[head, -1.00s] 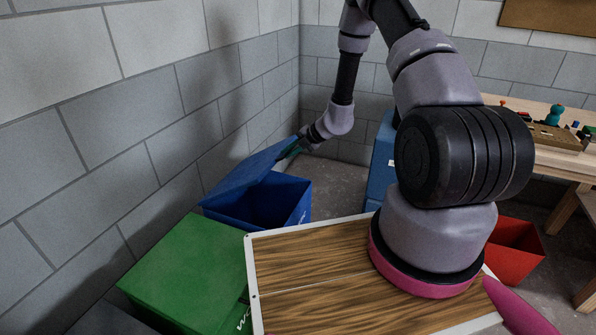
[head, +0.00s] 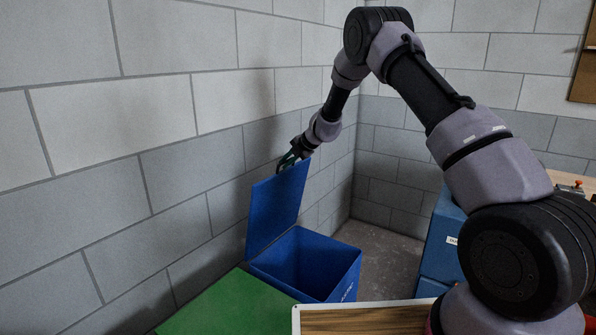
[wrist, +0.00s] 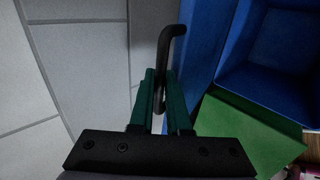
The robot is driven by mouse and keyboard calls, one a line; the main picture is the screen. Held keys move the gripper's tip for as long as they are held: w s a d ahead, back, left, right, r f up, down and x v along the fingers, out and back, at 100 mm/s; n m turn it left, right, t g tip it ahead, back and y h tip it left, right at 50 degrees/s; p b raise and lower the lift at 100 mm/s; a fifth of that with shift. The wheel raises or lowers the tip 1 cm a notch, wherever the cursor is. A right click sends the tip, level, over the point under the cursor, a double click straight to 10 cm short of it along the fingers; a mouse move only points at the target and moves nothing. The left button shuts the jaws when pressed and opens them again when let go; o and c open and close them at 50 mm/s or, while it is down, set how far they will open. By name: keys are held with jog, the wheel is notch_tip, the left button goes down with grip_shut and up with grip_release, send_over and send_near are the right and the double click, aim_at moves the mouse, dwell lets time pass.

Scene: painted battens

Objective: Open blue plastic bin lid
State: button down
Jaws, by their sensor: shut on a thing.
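The blue plastic bin (head: 338,272) stands by the left wall, and its dark inside shows from above. Its blue lid (head: 277,208) is tilted up steeply, near upright, hinged at the bin's left side. My gripper (head: 290,158) is at the lid's upper edge, close to the wall. In the wrist view my gripper's green fingers (wrist: 165,95) are closed around a bent black handle (wrist: 172,38). The lid (wrist: 203,50) runs just right of the fingers, and the open bin shows beyond it.
A green bin (head: 228,308) stands in front of the blue one. The grey block wall (head: 180,190) is close behind my gripper. A blue container (head: 440,245) stands to the right, with bare floor between. A white-edged wooden top (head: 365,320) is at the bottom.

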jog(key=shift+w+a+r+g+h, duration=0.1)
jog(key=shift+w+a+g+h, duration=0.1)
jog(key=shift+w+a, duration=0.45)
jog(key=shift+w+a+r+g+h, duration=0.1)
jog(key=shift+w+a+h, duration=0.1)
jog(key=shift+w+a, duration=0.35)
jog(key=shift+s+a, duration=0.15)
jog(key=shift+s, duration=0.05)
jog(key=c, duration=0.9)
grip_release()
jog(key=shift+f, duration=0.1)
jog(key=shift+s, duration=0.1)
